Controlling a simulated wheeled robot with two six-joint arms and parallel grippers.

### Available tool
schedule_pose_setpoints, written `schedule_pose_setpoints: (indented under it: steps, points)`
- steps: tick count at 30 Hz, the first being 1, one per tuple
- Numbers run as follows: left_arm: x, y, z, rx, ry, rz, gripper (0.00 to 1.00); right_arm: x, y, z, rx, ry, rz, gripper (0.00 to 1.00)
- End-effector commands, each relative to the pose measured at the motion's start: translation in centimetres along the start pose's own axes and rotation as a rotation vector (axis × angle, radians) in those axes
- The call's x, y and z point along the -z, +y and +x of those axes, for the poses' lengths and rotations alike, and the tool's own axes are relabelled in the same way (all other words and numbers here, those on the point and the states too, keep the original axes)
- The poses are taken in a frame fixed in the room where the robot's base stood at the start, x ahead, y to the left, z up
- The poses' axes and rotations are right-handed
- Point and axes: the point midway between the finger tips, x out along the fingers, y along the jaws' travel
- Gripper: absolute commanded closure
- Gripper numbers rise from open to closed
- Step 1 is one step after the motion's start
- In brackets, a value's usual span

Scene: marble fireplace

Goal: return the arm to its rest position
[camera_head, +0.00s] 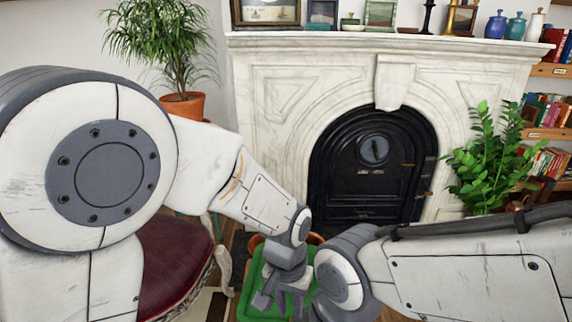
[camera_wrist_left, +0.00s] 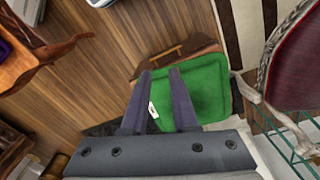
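My left gripper (camera_head: 281,303) hangs low in the middle of the head view, over a green surface (camera_head: 255,283). In the left wrist view its two dark fingers (camera_wrist_left: 160,73) stand apart with a gap between them, so it is open. Nothing is held in it. The green surface (camera_wrist_left: 207,86) lies beyond the fingers, with a small white item (camera_wrist_left: 153,110) seen between them. My right arm (camera_head: 470,272) comes in from the right, its wrist close beside my left gripper. My right gripper is out of sight below the frame or hidden behind its wrist.
A marble fireplace (camera_head: 275,85) with a black door (camera_head: 370,190) stands ahead. A red-seated chair (camera_head: 172,262) is at the left, also in the left wrist view (camera_wrist_left: 297,62). A potted plant (camera_head: 187,105) and a leafy plant (camera_head: 484,165) flank the fireplace. Wooden floor (camera_wrist_left: 150,30) shows around.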

Motion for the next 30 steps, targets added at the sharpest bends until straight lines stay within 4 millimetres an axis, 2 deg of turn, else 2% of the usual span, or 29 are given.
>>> schedule_pose_setpoints:
  steps: [1, 6, 15, 18, 26, 30]
  points:
    - [-1.9, 0.3, -1.7, -0.007, 0.010, 0.035, 0.72, 0.0, 0.0, 0.0, 0.000, 0.000, 0.000, 1.00]
    - [-7.4, 0.6, -4.7, -0.023, 0.014, 0.132, 0.72, 0.0, 0.0, 0.0, 0.000, 0.000, 0.000, 1.00]
    - [-14.7, 0.2, -6.5, -0.047, 0.021, 0.256, 0.72, 0.0, 0.0, 0.0, 0.000, 0.000, 0.000, 1.00]
    - [-14.7, 0.3, -9.4, -0.046, 0.016, 0.257, 0.72, 0.1, -0.2, -2.9, 0.000, 0.000, 0.000, 1.00]
    - [-14.4, 0.5, -15.3, -0.046, 0.017, 0.254, 0.72, 0.5, -0.6, -8.8, 0.000, 0.000, 0.000, 1.00]
    - [-14.3, 0.7, -19.9, -0.046, 0.017, 0.254, 0.72, 0.7, -1.0, -13.3, 0.000, 0.000, 0.000, 1.00]
